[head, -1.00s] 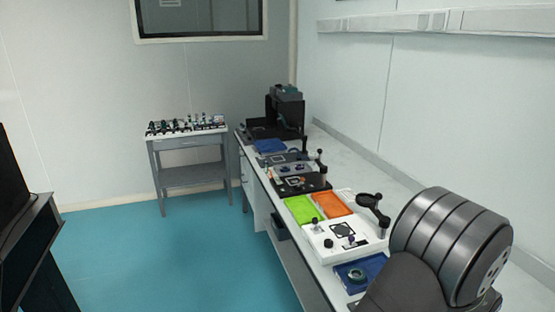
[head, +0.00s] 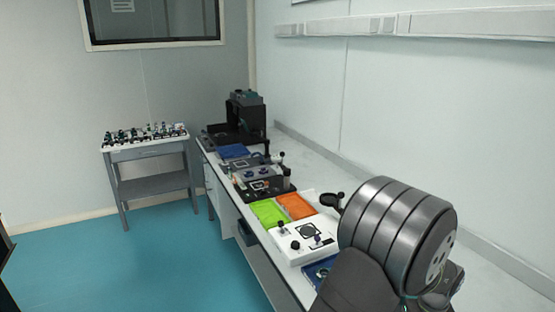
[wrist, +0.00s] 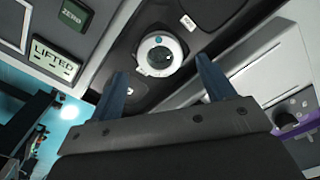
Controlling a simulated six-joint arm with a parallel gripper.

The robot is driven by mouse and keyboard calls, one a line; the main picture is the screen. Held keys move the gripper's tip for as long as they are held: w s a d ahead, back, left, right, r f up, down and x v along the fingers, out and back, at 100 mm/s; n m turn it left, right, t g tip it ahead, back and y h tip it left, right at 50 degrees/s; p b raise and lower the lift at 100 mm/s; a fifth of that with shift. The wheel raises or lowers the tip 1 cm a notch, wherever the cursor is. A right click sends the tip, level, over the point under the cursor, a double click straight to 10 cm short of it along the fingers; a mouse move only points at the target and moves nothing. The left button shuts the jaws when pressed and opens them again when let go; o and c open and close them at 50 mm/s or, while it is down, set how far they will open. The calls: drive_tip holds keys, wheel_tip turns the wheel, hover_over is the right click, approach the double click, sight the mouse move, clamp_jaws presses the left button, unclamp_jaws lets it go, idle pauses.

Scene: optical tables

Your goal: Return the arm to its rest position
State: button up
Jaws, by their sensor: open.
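My gripper (wrist: 160,82) is in the wrist view, its two blue fingers spread apart with nothing held between them. Beyond the fingertips is a round white and grey part (wrist: 160,54) set on a dark panel; I cannot tell how far it is from the fingers. In the head view my arm's dark grey ribbed joint and link fill the lower right. The gripper itself does not show there.
A long bench (head: 290,281) carries a green tray (head: 268,212), an orange tray (head: 295,206), a white plate (head: 306,250) and a dark machine (head: 246,118). A side table (head: 150,153) stands at left; blue floor (head: 150,255) is clear.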

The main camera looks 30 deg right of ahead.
wheel_tip(320, 180, down, 4)
drive_tip(key=shift+r, duration=0.1)
wheel_tip(320, 180, up, 10)
drive_tip(key=w+a+r, duration=0.2)
drive_tip(key=w+a, duration=0.6)
drive_tip(key=w+f, duration=0.2)
drive_tip(key=w, duration=0.2)
drive_tip(key=w+f, duration=0.2)
drive_tip(key=w, duration=0.1)
drive_tip(key=w+f, duration=0.3)
drive_tip(key=w, duration=0.1)
drive_tip(key=shift+w+a+f, duration=0.1)
drive_tip(key=shift+w+a, duration=0.2)
wheel_tip(320, 180, down, 4)
drive_tip(key=shift+s+r, duration=0.15)
drive_tip(key=shift+r, duration=0.1)
drive_tip(key=r, duration=0.3)
drive_tip(key=shift+d, duration=0.2)
drive_tip(key=shift+d+r, duration=0.15)
drive_tip(key=shift+r, duration=0.55)
